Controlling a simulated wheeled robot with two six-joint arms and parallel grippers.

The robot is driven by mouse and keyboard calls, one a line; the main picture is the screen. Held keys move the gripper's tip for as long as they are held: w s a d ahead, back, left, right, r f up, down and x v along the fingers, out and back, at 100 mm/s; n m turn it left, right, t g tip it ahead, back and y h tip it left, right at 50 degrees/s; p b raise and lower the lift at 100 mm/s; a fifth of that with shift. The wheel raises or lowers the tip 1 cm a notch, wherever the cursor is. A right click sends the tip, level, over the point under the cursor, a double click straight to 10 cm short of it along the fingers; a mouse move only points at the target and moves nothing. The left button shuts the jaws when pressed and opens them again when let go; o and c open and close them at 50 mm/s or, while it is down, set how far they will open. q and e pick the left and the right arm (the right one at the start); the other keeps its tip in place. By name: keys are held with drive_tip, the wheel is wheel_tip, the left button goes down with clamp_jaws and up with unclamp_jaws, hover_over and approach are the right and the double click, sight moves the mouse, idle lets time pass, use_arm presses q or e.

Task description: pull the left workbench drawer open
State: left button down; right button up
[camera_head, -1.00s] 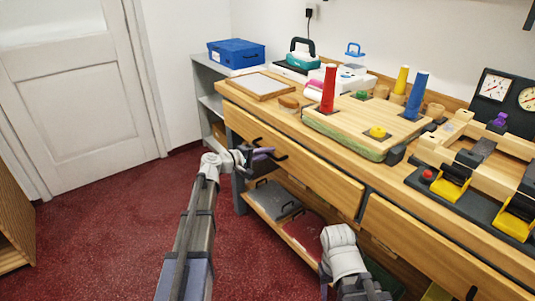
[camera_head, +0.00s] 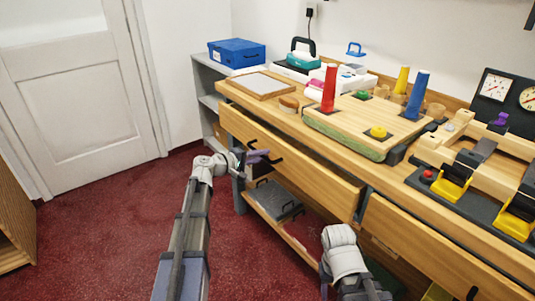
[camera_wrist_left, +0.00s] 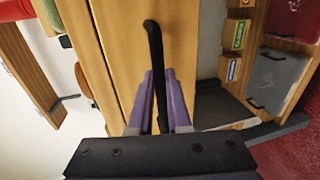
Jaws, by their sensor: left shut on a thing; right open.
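The left workbench drawer (camera_head: 290,158) has a wooden front with black handles and stands slightly out from the bench, with a narrow gap along its top edge. My left gripper (camera_head: 258,156) is at this front, by a black bar handle (camera_head: 272,152). In the left wrist view, the two purple fingers of the left gripper (camera_wrist_left: 157,100) are shut on the black handle (camera_wrist_left: 154,45), one on each side of it. My right wrist shows at the bottom of the head view; its fingers are not visible.
A second drawer (camera_head: 425,245) is to the right. Below, a lower shelf (camera_head: 262,203) holds a grey case (camera_head: 277,200). The benchtop carries a board with a red peg (camera_head: 329,88) and a blue peg (camera_head: 417,95). Red floor (camera_head: 110,230) in front of the bench is clear.

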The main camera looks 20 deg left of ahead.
use_arm(q)
drive_tip(key=f+v, duration=0.3)
drive_tip(key=v, duration=1)
drive_tip(key=s+f+v, duration=0.1)
drive_tip(key=f+v, duration=0.1)
drive_tip(key=v, duration=1.1)
drive_tip(key=shift+s+a+f, duration=0.3)
drive_tip(key=shift+s+a, duration=0.05)
drive_tip(key=shift+a, duration=0.2)
drive_tip(key=c, duration=0.9)
unclamp_jaws()
drive_tip(key=shift+o, duration=0.2)
drive_tip(key=p+v, duration=0.1)
drive_tip(key=v, duration=0.6)
drive_tip(key=shift+s+a+p, duration=0.25)
drive_tip(key=shift+s+p, duration=0.05)
drive_tip(key=shift+s, duration=0.05)
